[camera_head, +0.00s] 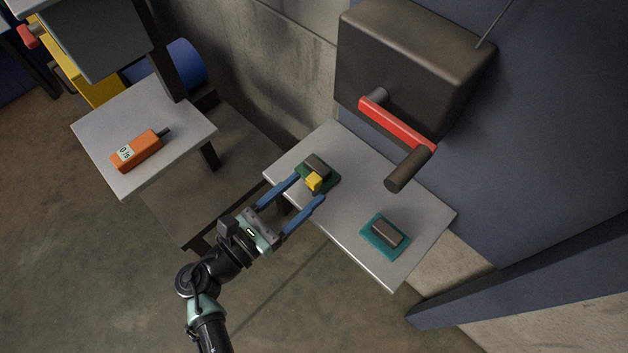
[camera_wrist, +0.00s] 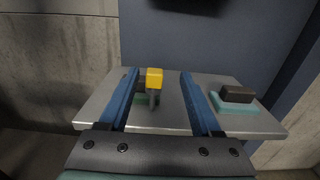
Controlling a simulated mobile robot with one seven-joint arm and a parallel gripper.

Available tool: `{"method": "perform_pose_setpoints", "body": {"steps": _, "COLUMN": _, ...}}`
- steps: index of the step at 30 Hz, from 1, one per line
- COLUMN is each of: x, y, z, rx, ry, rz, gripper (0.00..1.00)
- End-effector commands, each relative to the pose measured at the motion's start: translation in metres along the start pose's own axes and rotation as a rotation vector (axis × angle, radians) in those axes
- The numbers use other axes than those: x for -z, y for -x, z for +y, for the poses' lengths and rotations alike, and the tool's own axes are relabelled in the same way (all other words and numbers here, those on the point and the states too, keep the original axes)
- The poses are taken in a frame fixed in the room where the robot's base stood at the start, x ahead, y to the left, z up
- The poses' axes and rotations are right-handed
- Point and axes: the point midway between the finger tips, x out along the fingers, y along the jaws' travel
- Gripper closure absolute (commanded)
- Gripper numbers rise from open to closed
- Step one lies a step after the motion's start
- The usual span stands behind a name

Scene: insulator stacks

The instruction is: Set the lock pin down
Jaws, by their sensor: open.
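The lock pin, with a yellow head (camera_head: 314,182) and a grey shank, is at the left part of the right-hand grey shelf, at the dark green pad (camera_head: 331,179). In the wrist view its yellow head (camera_wrist: 154,78) shows between my fingers, with the shank below it. My gripper (camera_head: 309,187) is open, its two blue fingers on either side of the pin with gaps between. I cannot tell whether the pin touches the pad. A dark block (camera_head: 317,165) sits on the green pad just behind the pin.
A teal pad (camera_head: 371,245) with a dark block (camera_head: 388,233) lies on the right part of the shelf (camera_head: 345,222). A dark box with a red-handled lever (camera_head: 398,120) overhangs the shelf. An orange device (camera_head: 138,151) lies on the left shelf (camera_head: 192,128).

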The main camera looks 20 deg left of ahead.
Motion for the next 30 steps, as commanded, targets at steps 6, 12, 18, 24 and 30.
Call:
{"method": "perform_pose_setpoints", "body": {"steps": 6, "x": 0.0, "y": -0.022, "z": 0.0, "rx": 0.002, "ry": -0.001, "rz": 0.001, "gripper": 0.35}}
{"method": "perform_pose_setpoints", "body": {"steps": 12, "x": 0.003, "y": -0.045, "z": 0.005, "rx": 0.004, "ry": -0.002, "rz": 0.0, "gripper": 0.35}}
{"method": "perform_pose_setpoints", "body": {"steps": 18, "x": 0.004, "y": -0.07, "z": 0.007, "rx": 0.003, "ry": -0.001, "rz": 0.001, "gripper": 0.35}}
{"method": "perform_pose_setpoints", "body": {"steps": 24, "x": 0.004, "y": -0.074, "z": 0.007, "rx": 0.002, "ry": -0.002, "rz": 0.001, "gripper": 0.35}}
{"method": "perform_pose_setpoints", "body": {"steps": 30, "x": 0.004, "y": -0.074, "z": 0.007, "rx": 0.002, "ry": -0.002, "rz": 0.001, "gripper": 0.55}}
